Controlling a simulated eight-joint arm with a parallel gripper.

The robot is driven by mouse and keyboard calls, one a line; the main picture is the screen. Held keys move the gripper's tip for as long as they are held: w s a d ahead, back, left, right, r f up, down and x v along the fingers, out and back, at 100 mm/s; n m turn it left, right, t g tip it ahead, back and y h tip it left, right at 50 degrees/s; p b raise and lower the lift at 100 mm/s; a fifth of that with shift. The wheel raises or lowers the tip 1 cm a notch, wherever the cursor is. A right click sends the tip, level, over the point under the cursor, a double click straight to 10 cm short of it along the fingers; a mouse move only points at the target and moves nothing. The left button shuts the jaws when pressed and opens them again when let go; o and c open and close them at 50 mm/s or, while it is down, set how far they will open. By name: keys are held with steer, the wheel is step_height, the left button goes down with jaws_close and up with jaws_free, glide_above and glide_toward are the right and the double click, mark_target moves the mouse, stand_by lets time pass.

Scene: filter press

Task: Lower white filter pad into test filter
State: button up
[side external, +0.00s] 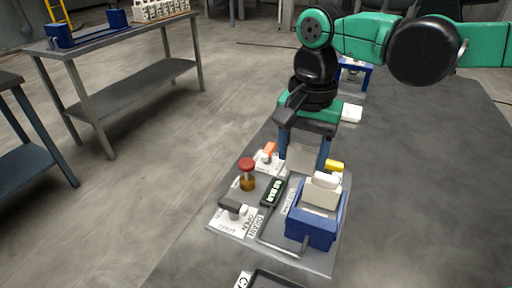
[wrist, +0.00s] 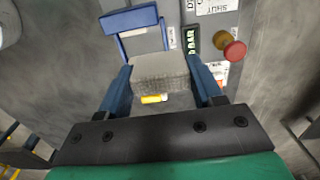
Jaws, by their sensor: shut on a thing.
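My gripper (side external: 304,160) is shut on a pale, whitish-grey square pad (side external: 302,157), the filter pad, held between its two blue fingers. In the wrist view the same pad (wrist: 160,72) spans the gap between the fingers of my gripper (wrist: 162,88). The test filter is a blue frame (side external: 309,233) on the bench panel, in front of and slightly right of my gripper in the side view. Pale blocks (side external: 322,193) sit in its top. In the wrist view the blue frame (wrist: 129,19) lies beyond the pad, which hides part of it. The pad appears apart from the frame.
A red-capped amber jar (side external: 247,176), a 0 BAR display (side external: 274,192), an orange handle (side external: 269,149) and a dark lever (side external: 232,206) stand left of the frame. A yellow piece (side external: 334,166) is behind it. The bench is clear to the right (side external: 420,190).

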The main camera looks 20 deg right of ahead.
steer(key=shift+s+d+f, duration=0.2)
steer(key=shift+d+f, duration=0.45)
steer(key=shift+f, duration=1.4)
steer(key=shift+s+d+f, duration=0.25)
steer(key=shift+d+f, duration=0.45)
steer(key=shift+f, duration=1.35)
steer(key=shift+s+d+f, duration=0.2)
steer(key=shift+d+f, duration=0.45)
steer(key=shift+f, duration=1.4)
steer(key=shift+f, duration=0.3)
steer(key=o, duration=1.3)
steer(key=shift+r, duration=3.8)
